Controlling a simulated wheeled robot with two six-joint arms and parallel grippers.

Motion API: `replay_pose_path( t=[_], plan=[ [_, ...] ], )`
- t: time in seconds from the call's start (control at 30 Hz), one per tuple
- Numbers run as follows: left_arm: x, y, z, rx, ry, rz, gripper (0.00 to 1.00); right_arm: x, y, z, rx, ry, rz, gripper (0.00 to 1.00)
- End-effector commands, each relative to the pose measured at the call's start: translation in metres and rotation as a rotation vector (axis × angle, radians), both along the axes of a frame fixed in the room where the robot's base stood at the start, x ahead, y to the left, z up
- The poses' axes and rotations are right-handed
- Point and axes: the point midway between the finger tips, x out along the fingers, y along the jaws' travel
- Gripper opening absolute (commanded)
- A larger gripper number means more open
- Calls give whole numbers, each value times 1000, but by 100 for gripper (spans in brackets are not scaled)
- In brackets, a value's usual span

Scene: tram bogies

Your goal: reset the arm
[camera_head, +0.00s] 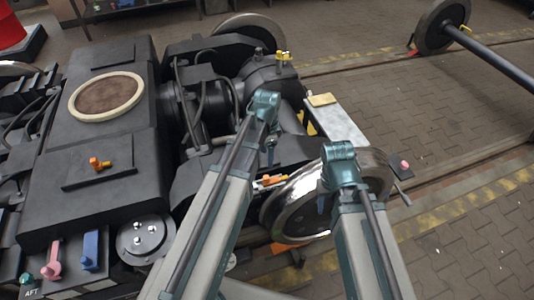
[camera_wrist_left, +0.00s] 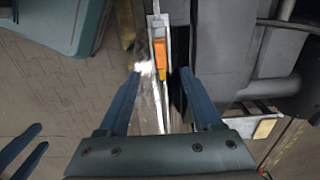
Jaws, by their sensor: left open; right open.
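My left arm reaches up over the bogie in the head view, and its small gripper (camera_head: 270,152) hangs below the teal wrist. In the left wrist view the left gripper (camera_wrist_left: 160,72) is open, its two blue fingers apart. An orange piece with a yellow end (camera_wrist_left: 161,58) shows in a pale bracket beyond the fingertips, not gripped. An orange piece (camera_head: 272,180) also shows by the wheel in the head view. My right arm's wrist (camera_head: 340,165) is in front of the wheel. Its gripper is mostly hidden there, but its parted fingers (camera_wrist_left: 41,137) show at the left wrist view's lower left.
The dark bogie frame (camera_head: 100,140) fills the left, with an orange-handled part (camera_head: 99,163) on top and pink (camera_head: 54,262) and blue (camera_head: 90,252) pieces at its front. A shiny wheel (camera_head: 300,222) stands close to both arms. Paved floor (camera_head: 450,130) is open at right.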

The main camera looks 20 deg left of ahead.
Motion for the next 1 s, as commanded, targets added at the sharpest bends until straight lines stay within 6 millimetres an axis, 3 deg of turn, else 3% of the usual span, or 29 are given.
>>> replay_pose_path(
  t=[0.77,0.87,1.0],
  plan=[
    [-2,-2,4,1,1,6,66,0,0,4,0,0,0,50],
    [-19,-17,17,10,5,60,66,0,0,17,0,0,0,50],
    [-62,-53,46,41,12,235,66,0,0,46,0,0,0,50]
  ],
)
